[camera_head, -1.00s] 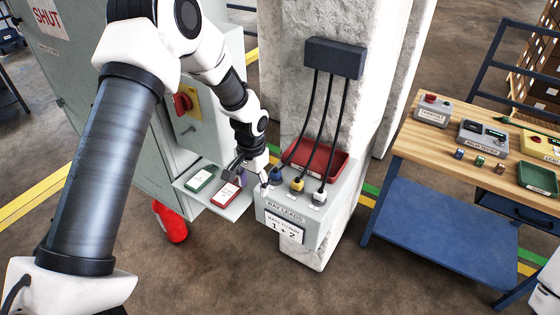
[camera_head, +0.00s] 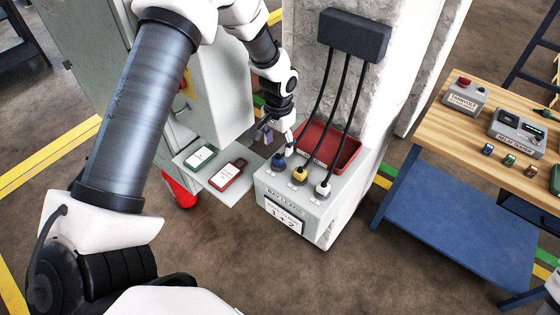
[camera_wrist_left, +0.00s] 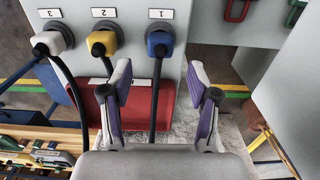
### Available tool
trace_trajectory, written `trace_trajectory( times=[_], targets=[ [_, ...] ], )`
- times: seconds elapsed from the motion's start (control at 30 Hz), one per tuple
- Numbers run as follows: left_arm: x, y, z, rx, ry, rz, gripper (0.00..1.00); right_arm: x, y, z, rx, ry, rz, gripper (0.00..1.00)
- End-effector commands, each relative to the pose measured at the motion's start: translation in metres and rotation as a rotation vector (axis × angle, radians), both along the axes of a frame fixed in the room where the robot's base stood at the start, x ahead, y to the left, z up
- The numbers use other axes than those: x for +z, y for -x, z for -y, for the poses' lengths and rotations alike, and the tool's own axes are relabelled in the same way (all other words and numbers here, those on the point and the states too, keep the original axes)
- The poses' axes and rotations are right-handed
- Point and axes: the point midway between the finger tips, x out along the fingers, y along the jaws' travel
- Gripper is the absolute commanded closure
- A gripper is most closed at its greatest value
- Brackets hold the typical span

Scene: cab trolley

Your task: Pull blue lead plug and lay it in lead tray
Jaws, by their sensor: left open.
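The blue plug (camera_head: 278,160) sits in the leftmost socket of the grey bay leads box, its black cable running up to a dark box on the pillar. In the left wrist view the blue plug (camera_wrist_left: 160,42) is in the socket labelled 1. My left gripper (camera_head: 278,136) is open and empty, just behind and above the blue plug. In the left wrist view its fingers (camera_wrist_left: 160,72) stand either side of the blue plug's cable, apart from the plug. The red lead tray (camera_head: 352,157) is behind the plugs. My right gripper is not in view.
A yellow plug (camera_head: 299,175) and a white plug (camera_head: 323,188) stand in the neighbouring sockets, their cables hanging close by. A shelf on the left holds a green tag (camera_head: 200,156) and a red tag (camera_head: 228,174). A wooden workbench (camera_head: 440,127) stands at the right.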

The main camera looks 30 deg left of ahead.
Motion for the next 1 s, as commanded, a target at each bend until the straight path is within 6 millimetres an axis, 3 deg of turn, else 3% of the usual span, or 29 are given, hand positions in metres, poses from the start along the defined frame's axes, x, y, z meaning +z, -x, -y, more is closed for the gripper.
trace_trajectory(
  times=[0.17,0.4,1.0],
  targets=[
    [-0.028,0.001,0.000,0.000,0.000,-0.003,0.40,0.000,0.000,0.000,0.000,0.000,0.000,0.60],
    [-0.060,0.000,0.000,-0.001,0.000,0.000,0.40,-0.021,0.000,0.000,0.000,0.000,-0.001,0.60],
    [-0.065,0.000,0.000,-0.001,0.000,0.000,0.40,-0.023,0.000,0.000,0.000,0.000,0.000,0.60]
  ],
)
